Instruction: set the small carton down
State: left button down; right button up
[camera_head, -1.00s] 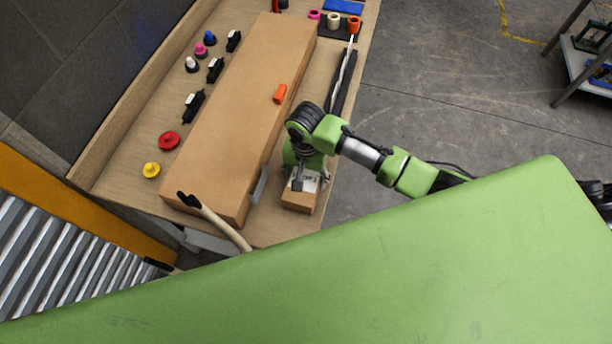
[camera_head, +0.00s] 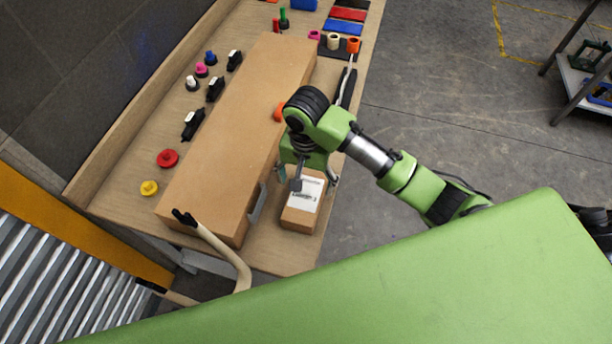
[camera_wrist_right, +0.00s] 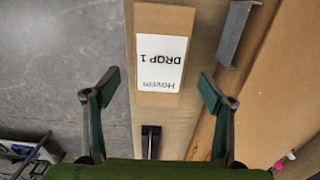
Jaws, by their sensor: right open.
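The small carton (camera_head: 300,212) is a brown box with a white label. It rests on the wooden bench (camera_head: 290,256) near its front right corner, beside a long brown box (camera_head: 235,130). In the right wrist view the label on the carton (camera_wrist_right: 160,64) reads upside down, with "DROP 1" on it. My right gripper (camera_head: 308,178) is above the carton's far part, with its fingers spread. In the wrist view the fingers of the right gripper (camera_wrist_right: 160,88) stand wide apart, clear of the carton's sides. My left gripper is out of view.
A grey bracket (camera_head: 257,207) stands between the long box and the carton. Knobs and switches, such as a red button (camera_head: 167,158), line the bench's left. Coloured blocks (camera_head: 346,15) lie at the far end. A roller conveyor (camera_head: 60,270) is at lower left.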

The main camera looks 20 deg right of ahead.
aim_at(306, 193)
jog(key=shift+r, duration=1.85)
